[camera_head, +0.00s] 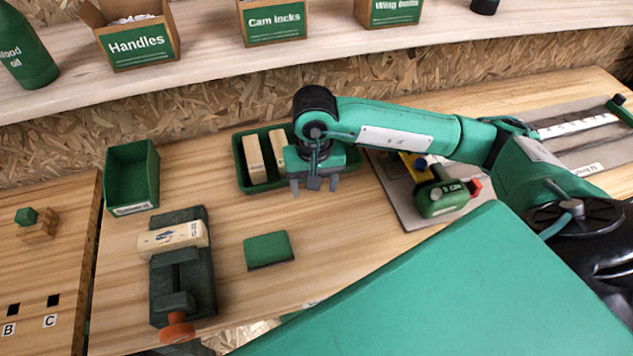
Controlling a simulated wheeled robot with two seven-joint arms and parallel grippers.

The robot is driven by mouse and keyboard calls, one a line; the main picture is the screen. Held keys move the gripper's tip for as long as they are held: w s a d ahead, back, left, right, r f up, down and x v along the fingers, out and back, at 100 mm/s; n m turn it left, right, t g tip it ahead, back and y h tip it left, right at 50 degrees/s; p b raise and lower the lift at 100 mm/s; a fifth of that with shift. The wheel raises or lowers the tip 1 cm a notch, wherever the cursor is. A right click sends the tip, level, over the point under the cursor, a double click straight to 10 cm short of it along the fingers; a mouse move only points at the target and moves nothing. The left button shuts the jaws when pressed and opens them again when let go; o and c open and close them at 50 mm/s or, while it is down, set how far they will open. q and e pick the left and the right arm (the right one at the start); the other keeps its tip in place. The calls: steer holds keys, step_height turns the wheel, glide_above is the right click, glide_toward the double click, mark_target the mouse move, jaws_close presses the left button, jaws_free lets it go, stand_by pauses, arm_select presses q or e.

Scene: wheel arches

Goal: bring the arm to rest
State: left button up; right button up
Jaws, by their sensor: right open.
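My right arm reaches in from the right across the workbench. My right gripper (314,185) hangs over the front of a green tray (243,178). Its two fingers are apart and nothing shows between them. The arm and gripper hide part of the tray. Two pale wooden blocks stand in the tray, a wider one (254,158) and a narrower one (278,149). My left gripper does not show.
A dark vise (182,280) with a wooden block (173,238) across its top stands at the left. A green pad (268,250), an open green bin (132,175) and a green power tool (442,198) are nearby. A shelf with boxes (138,43) runs behind.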

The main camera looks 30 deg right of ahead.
steer(key=shift+m, duration=0.5)
steer(key=shift+s, duration=0.1)
